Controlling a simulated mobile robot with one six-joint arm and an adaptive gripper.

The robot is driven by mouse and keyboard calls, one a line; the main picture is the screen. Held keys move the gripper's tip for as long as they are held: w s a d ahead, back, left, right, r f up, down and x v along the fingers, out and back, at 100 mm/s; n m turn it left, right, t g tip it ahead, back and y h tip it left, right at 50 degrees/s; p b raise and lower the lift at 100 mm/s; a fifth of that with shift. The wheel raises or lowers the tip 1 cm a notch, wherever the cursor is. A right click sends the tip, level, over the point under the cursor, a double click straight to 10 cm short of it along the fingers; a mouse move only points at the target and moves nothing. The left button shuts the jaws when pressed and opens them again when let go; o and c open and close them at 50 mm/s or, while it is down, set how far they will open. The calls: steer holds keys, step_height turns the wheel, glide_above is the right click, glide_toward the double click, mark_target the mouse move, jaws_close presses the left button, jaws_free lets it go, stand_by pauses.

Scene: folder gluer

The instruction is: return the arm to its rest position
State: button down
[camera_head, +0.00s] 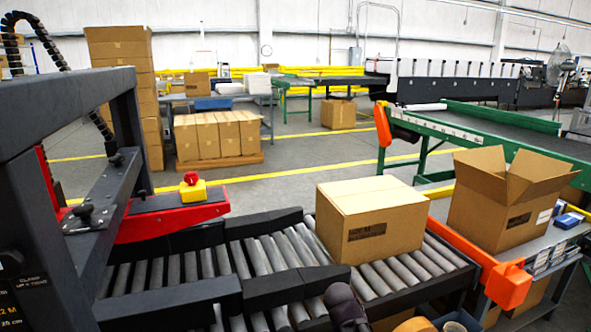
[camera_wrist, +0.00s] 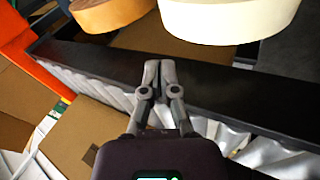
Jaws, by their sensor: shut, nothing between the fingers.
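My gripper (camera_wrist: 158,68) is shut and empty in the wrist view, its fingertips together over a dark rail (camera_wrist: 215,88). In the head view a dark part of my arm (camera_head: 344,306) shows at the bottom edge, in front of the roller conveyor (camera_head: 266,256); the fingers cannot be made out there. A closed cardboard box (camera_head: 385,224) sits on the rollers, and a box also shows at the lower left of the wrist view (camera_wrist: 78,138). No object is held.
An open carton (camera_head: 505,205) stands on a side table at the right, behind an orange rail (camera_head: 459,252). A dark frame (camera_head: 65,110) with a red beam and a yellow emergency-stop box (camera_head: 193,190) rises at the left. Tape rolls (camera_wrist: 228,20) lie close to the fingertips.

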steer(key=s+a+f+m+g+y, duration=0.1)
steer(key=s+f+m+g+y, duration=0.15)
steer(key=s+y, duration=0.35)
step_height(320, 180, up, 31)
steer(key=h+p, duration=0.1)
steer(key=p, duration=2.9)
steer(key=shift+s+g+p, duration=0.25)
steer(key=shift+g+p, duration=0.1)
steer(key=shift+f, duration=0.15)
